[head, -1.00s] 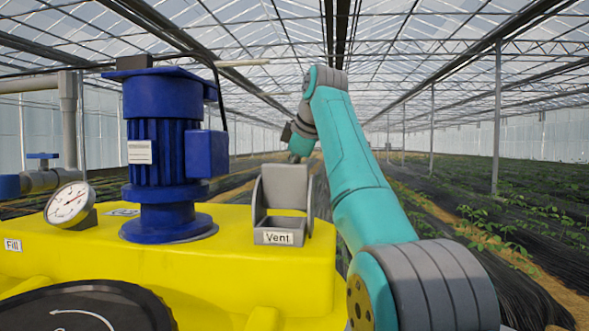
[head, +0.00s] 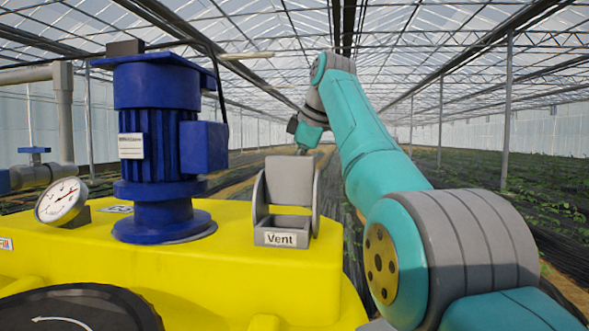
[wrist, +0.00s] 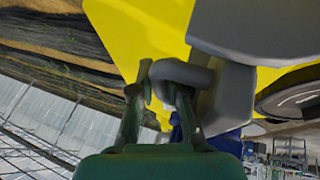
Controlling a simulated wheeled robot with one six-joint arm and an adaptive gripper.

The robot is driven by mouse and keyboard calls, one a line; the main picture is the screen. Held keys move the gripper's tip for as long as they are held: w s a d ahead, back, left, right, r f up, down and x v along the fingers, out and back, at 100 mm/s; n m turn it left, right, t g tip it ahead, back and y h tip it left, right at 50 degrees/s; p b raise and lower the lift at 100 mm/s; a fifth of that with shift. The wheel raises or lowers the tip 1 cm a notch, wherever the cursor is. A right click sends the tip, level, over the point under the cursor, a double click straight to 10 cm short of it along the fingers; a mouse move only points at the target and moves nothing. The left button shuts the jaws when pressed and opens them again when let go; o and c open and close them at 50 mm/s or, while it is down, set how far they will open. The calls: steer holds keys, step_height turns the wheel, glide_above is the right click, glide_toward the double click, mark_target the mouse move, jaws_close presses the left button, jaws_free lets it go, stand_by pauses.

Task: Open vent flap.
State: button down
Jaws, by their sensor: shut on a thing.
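The grey vent flap (head: 290,180) stands raised, close to upright, at the back of its small open box labelled "Vent" (head: 281,239). The box sits on top of the yellow tank. My gripper (head: 303,150) is just behind the flap's top edge in the head view, where its fingertips are mostly hidden. In the wrist view my gripper (wrist: 158,90) has its two fingers around a grey bent bar (wrist: 183,72), which appears to be the flap's handle. It is shut on it.
The yellow tank (head: 200,268) carries a blue motor (head: 158,135), a pressure gauge (head: 61,201) and a dark round lid (head: 75,308). The motor stands left of the vent. Plant rows lie beyond, with free room behind the tank.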

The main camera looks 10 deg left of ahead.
steer(key=shift+w+d+f, duration=0.2)
steer(key=shift+w, duration=0.1)
steer(key=c, duration=1.1)
jaws_free()
steer(key=shift+w+f, duration=0.15)
steer(key=shift+c, duration=0.2)
steer(key=shift+a, duration=0.1)
steer(key=shift+a, duration=0.1)
